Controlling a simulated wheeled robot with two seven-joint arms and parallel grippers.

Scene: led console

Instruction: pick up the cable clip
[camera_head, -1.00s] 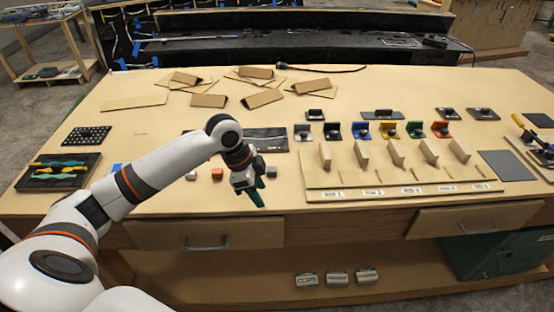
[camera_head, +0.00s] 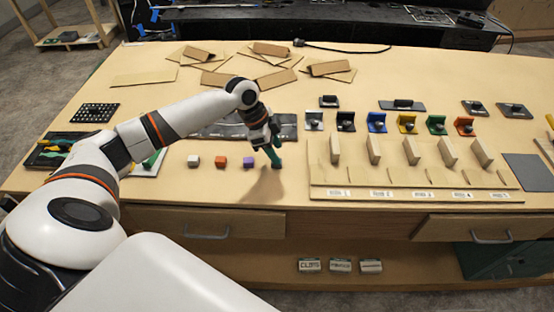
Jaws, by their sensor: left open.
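A row of small blocks, which may be the cable clips, lies on the table: a white one (camera_head: 193,161), an orange one (camera_head: 220,162) and a purple one (camera_head: 248,162). I cannot tell which thing is the cable clip. My left gripper (camera_head: 274,158) points down just right of the purple block, with its green fingers open. Their tips are over or near the tabletop; the exact height is unclear. A grey block seen earlier at this spot is hidden behind the gripper. My right gripper is not in view.
A wooden rack (camera_head: 345,192) with upright dividers stands right of my gripper. Coloured brackets, such as a blue one (camera_head: 376,122), line up behind it. A dark mat (camera_head: 215,129) lies behind the blocks. The table front between the blocks and drawers is clear.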

